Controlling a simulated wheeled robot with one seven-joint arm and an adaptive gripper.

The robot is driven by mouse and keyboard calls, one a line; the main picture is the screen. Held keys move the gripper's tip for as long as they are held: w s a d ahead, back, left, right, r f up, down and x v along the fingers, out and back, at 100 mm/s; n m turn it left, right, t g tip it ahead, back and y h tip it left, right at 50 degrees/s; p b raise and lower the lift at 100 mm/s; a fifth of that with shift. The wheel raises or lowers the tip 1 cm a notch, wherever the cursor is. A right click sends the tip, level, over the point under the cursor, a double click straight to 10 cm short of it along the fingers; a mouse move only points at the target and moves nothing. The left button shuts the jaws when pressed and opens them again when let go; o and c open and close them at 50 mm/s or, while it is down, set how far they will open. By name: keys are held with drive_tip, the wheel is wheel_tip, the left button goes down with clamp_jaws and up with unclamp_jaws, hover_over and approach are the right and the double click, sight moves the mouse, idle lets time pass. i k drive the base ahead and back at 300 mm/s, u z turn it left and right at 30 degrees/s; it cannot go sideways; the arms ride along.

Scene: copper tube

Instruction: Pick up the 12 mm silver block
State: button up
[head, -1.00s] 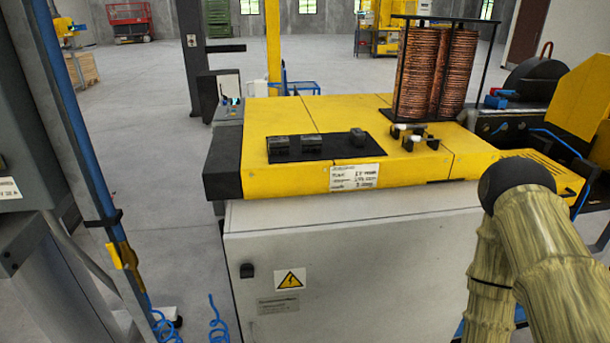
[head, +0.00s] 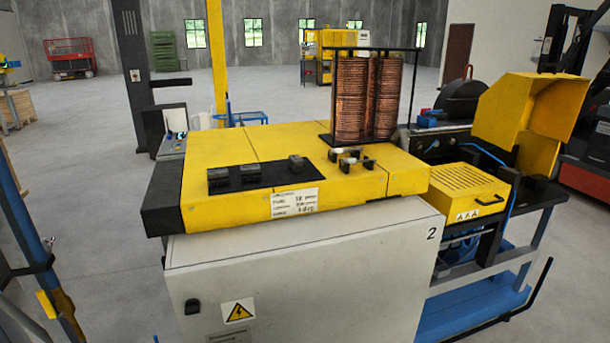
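Three dark grey blocks lie on a black mat (head: 272,176) on the yellow machine top: a left block (head: 219,176), a middle block (head: 249,172) and a right block (head: 296,164). Beside the mat, several small pieces with pale or silvery tops (head: 347,163) stand near the copper coils. Any size marking is too small to read, so I cannot tell which piece is the 12 mm silver block. My gripper is not in view.
Tall copper coils (head: 351,100) in a black frame stand behind the small pieces. The yellow machine top (head: 212,150) rests on a pale cabinet (head: 300,270). A yellow vented box (head: 466,190) adjoins at right. Open floor lies to the left.

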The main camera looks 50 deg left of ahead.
sight(216, 177)
drive_tip(key=z, duration=1.2)
drive_tip(key=k, duration=1.85)
drive_tip(key=u, duration=1.7)
